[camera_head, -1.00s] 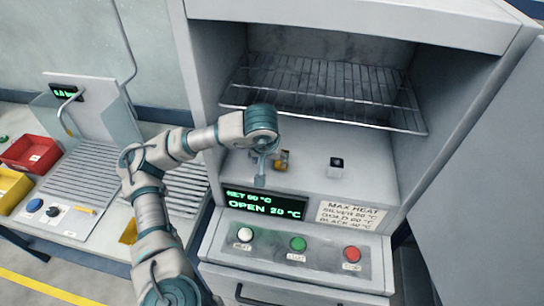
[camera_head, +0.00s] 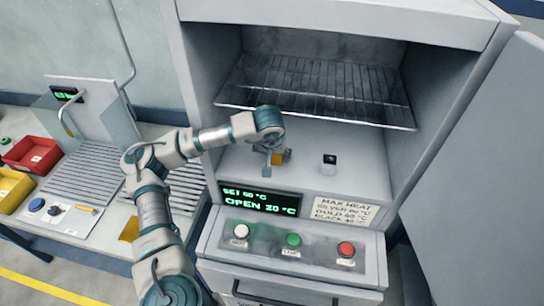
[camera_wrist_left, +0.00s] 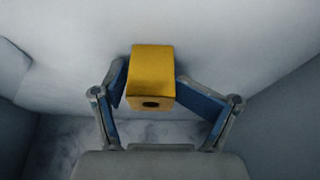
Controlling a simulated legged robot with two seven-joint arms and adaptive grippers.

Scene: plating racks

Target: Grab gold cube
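The gold cube (camera_head: 286,156) stands on the floor of the open cabinet, below the wire shelf. It is partly hidden by my left gripper (camera_head: 271,157) in the head view. In the left wrist view the cube (camera_wrist_left: 153,72) shows a dark round hole in its near face. The fingers of my left gripper (camera_wrist_left: 150,85) are spread, one on each side of the cube. The right fingertip looks very close to it; I cannot tell if it touches. My right gripper is not in view.
A small black cube (camera_head: 330,160) stands to the right in the cabinet. The wire shelf (camera_head: 315,95) hangs above. A front panel has white, green and red buttons (camera_head: 293,240). The cabinet door (camera_head: 480,170) is open at right. Red and yellow bins (camera_head: 32,155) are at left.

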